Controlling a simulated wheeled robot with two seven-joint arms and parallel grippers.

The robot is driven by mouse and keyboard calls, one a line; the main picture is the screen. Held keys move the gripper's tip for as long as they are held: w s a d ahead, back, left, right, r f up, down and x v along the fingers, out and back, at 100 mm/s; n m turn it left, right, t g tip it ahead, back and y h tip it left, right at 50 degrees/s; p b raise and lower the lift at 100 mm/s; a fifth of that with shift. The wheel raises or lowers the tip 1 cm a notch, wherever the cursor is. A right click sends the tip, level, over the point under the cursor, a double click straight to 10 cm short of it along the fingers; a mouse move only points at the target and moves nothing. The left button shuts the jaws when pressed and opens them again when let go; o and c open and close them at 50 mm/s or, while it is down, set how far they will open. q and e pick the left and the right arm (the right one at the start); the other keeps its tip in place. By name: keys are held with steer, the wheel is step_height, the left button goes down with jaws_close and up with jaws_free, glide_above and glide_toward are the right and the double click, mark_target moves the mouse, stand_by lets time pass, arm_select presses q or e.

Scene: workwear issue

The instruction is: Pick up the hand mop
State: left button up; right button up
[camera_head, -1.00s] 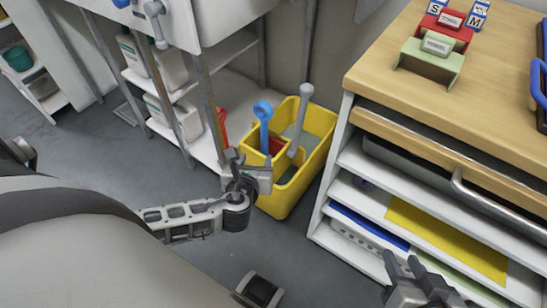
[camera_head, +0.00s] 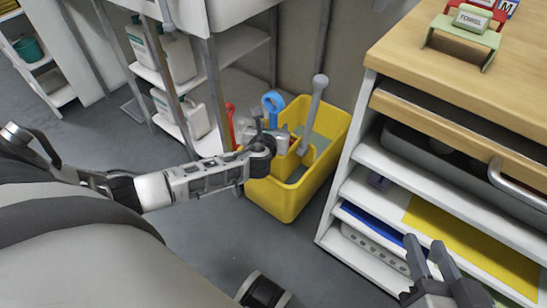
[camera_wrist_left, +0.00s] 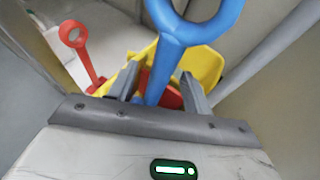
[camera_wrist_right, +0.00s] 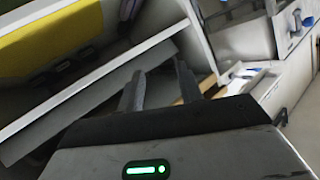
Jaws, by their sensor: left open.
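A yellow bucket (camera_head: 322,150) stands on the floor beside the shelf unit. A blue tool with a looped handle (camera_head: 273,103) and a grey tool with a knobbed handle (camera_head: 315,100) rise from it; their lower ends are hidden, so I cannot tell which is the hand mop. My left gripper (camera_head: 282,138) is open at the bucket's near left side. In the left wrist view the blue shaft (camera_wrist_left: 160,68) shows between its fingers (camera_wrist_left: 162,88), with the loop beyond; contact is unclear. My right gripper (camera_head: 427,252) is open and empty near the lower shelves.
A red looped handle (camera_head: 230,118) stands left of the bucket. A white shelf unit (camera_head: 350,190) with a wooden top is close on the right. A metal rack with bottles (camera_head: 178,55) stands at the left. The floor in front of the bucket is clear.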

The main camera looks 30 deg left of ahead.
arm_select(q)
steer(key=shift+x, duration=0.9)
steer(key=shift+d, duration=0.1)
jaws_close()
steer(key=shift+r, duration=0.1)
